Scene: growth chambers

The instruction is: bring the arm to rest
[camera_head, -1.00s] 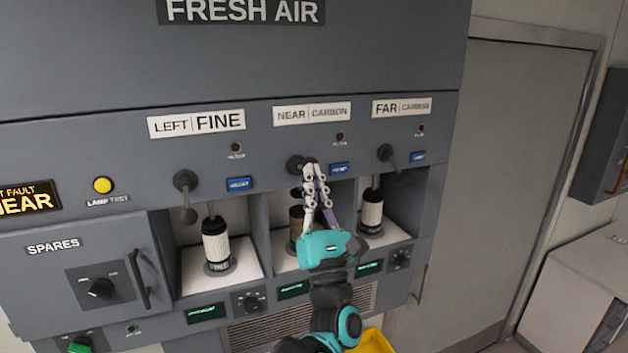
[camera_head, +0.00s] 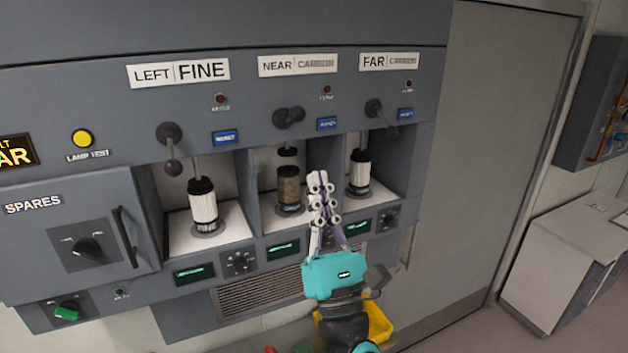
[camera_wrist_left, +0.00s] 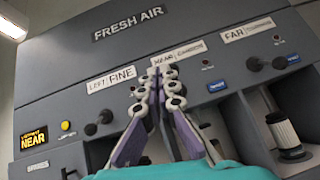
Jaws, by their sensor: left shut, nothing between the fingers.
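My left gripper (camera_head: 320,184) stands upright in front of the lower part of the grey panel, between the near and far bays. Its fingers are shut with nothing between them. In the left wrist view its fingertips (camera_wrist_left: 158,76) come together in front of the panel. The near canister (camera_head: 289,187), brown and dark-topped, stands in the middle bay, just left of the fingers and apart from them in the picture. My right gripper is in neither view.
A spares door (camera_head: 70,235) with a handle is at left. A yellow bin (camera_head: 378,322) is low behind my arm. Open floor lies at right before a white cabinet (camera_head: 560,260).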

